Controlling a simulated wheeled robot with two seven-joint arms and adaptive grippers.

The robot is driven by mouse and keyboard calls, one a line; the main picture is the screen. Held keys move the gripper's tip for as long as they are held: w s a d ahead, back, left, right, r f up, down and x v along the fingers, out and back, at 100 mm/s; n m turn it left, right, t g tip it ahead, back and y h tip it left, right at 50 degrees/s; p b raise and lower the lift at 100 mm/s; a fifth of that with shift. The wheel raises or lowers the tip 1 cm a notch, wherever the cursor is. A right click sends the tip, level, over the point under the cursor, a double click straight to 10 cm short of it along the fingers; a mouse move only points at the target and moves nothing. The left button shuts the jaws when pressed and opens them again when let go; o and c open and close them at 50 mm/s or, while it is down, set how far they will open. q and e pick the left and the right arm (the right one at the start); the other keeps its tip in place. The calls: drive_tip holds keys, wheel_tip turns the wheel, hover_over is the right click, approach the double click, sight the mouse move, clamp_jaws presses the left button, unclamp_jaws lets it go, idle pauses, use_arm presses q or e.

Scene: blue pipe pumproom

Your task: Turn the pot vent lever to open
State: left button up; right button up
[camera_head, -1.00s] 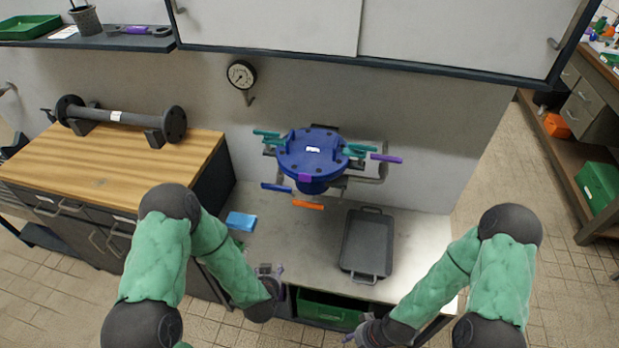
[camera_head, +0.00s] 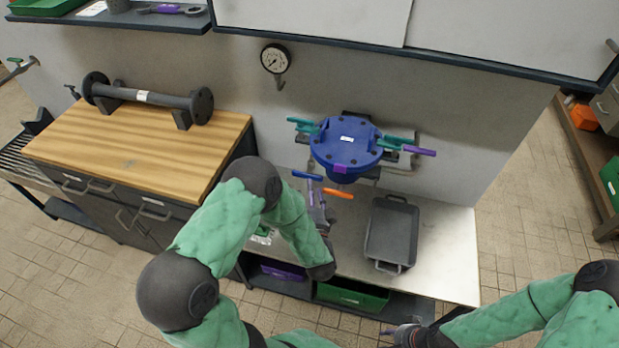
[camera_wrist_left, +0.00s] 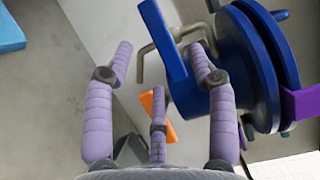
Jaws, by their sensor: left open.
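The blue round pot (camera_head: 345,140) is mounted at the wall above the bench. A blue lever (camera_head: 307,176) sticks out at its lower left and an orange lever (camera_head: 338,193) at its lower front. No label tells which lever is the vent. My left gripper (camera_head: 316,195) is open just below the blue lever. In the left wrist view the blue lever (camera_wrist_left: 166,48) shows between the spread purple fingers (camera_wrist_left: 160,62), with no clear grip. The orange lever (camera_wrist_left: 158,108) is partly hidden behind the lower finger. My right gripper (camera_head: 400,334) is low at the front, its fingers unclear.
A dark tray (camera_head: 391,232) lies on the bench at the right. A blue block (camera_wrist_left: 10,32) lies on the bench. Bare bench (camera_head: 440,250) shows at the right.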

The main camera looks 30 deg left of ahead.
sight(307, 177)
use_arm(q)
drive_tip(key=shift+b+x, duration=0.55)
drive_tip(key=shift+x, duration=2.65)
clamp_jaws()
